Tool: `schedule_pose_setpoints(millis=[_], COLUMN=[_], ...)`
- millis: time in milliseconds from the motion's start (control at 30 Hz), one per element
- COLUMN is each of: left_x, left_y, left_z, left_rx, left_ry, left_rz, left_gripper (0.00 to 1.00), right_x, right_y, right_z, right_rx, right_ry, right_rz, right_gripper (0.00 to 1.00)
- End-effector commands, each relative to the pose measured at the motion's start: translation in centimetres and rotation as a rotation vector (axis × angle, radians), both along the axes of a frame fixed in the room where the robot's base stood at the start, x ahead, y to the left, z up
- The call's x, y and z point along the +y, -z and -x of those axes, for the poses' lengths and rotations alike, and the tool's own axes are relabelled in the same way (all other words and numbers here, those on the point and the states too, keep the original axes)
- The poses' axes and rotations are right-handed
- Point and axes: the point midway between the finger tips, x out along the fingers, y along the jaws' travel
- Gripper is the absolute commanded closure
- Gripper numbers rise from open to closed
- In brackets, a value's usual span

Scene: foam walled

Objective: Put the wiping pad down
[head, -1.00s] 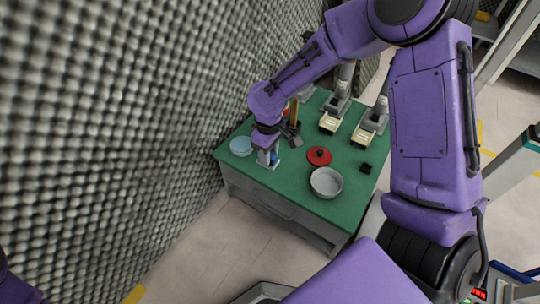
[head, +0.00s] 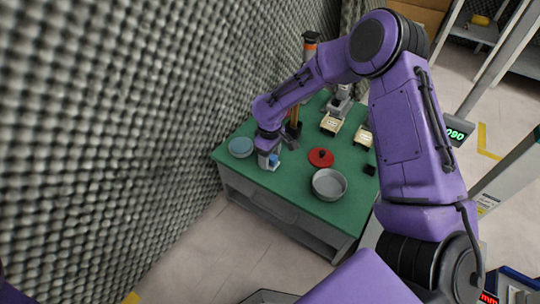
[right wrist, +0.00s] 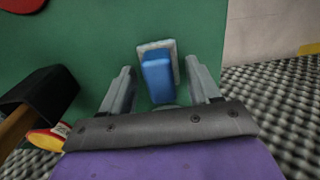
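The wiping pad (right wrist: 158,80) has a blue grip block on a pale flat base. In the right wrist view it rests on the green table top (right wrist: 90,35). My right gripper (right wrist: 160,68) is open around the blue block, with a gap showing on both sides. In the head view my right gripper (head: 268,160) points down at the table's near left part, and a little of the pad's blue (head: 274,161) shows beside it. My left gripper is not in view.
A red lid (head: 321,157), a metal pan (head: 329,184) and a small black block (head: 369,169) stand to the right. A foam wall (head: 110,130) rises on the left.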

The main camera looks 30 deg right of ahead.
Motion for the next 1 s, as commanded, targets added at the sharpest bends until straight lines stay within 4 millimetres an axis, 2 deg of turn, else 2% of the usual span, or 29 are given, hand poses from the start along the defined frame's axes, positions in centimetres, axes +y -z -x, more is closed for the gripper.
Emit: schedule_pose_setpoints(millis=[200,367,400,500,700,833,1000], left_x=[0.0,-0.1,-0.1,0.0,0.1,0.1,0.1], left_y=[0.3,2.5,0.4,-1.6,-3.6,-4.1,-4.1], left_z=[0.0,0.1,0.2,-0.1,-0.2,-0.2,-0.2], left_rx=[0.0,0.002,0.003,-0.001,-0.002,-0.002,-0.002], left_ry=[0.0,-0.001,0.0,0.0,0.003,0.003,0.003], left_rz=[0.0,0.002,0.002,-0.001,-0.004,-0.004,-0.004], left_gripper=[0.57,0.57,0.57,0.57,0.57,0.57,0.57], right_x=[0.0,0.0,0.0,0.0,-0.1,0.0,0.0], right_y=[0.1,1.2,-1.4,-4.3,-8.4,-9.9,-10.2], right_z=[0.0,-0.1,-0.1,0.0,0.1,0.1,0.1], right_rx=[0.0,-0.003,-0.003,0.0,-0.001,0.0,0.002], right_ry=[0.0,0.0,-0.001,-0.001,-0.001,0.0,0.0], right_rz=[0.0,0.0,0.001,0.001,0.001,0.0,0.0], right_gripper=[0.39,0.39,0.39,0.39,0.39,0.39,0.39])
